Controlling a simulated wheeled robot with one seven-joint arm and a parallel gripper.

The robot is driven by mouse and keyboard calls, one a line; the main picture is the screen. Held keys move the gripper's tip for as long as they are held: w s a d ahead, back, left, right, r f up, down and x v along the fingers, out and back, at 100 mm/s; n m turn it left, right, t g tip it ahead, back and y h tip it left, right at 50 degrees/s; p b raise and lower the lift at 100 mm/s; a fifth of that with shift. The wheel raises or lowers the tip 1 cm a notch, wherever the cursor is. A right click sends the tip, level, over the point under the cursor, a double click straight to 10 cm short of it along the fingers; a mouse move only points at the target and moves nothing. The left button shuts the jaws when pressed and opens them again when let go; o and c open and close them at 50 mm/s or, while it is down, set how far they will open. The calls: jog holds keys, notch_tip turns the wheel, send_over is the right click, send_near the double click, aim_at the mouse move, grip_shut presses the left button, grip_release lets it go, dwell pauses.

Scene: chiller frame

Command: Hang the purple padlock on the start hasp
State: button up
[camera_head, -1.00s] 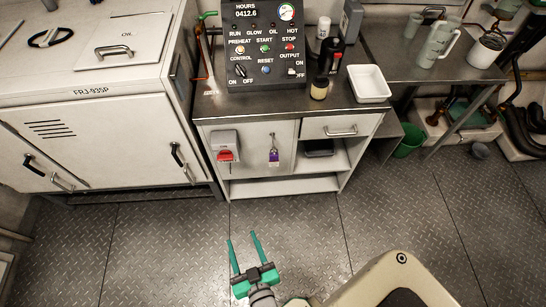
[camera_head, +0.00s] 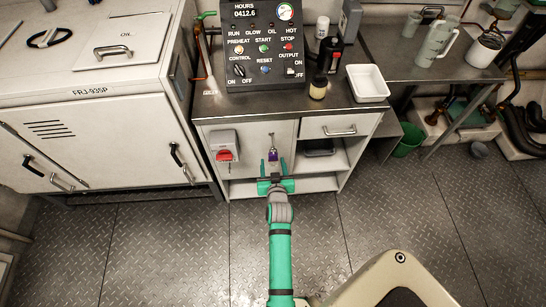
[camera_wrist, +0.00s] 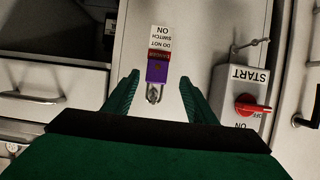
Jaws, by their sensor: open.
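The purple padlock (camera_head: 272,156) hangs on the front panel of the cabinet. In the wrist view, which is upside down, its purple body (camera_wrist: 157,72) shows with a metal shackle and a red and white tag. My gripper (camera_head: 272,164) is open in front of the panel. In the wrist view its two green fingers stand on either side of the padlock, not closed on it. The START box (camera_wrist: 243,95) with a red switch is beside the padlock; it also shows in the head view (camera_head: 224,145). A small metal fitting (camera_wrist: 250,45), perhaps the hasp, is by the box.
A drawer (camera_head: 328,128) and open shelves lie right of the panel. The control console (camera_head: 264,45), bottles and a white tray (camera_head: 367,83) stand on the counter above. A large white cabinet (camera_head: 95,140) is at left. The metal floor in front is clear.

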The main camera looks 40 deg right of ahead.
jog(key=x, duration=0.9)
jog(key=shift+d, duration=0.35)
jog(key=c, duration=1.3)
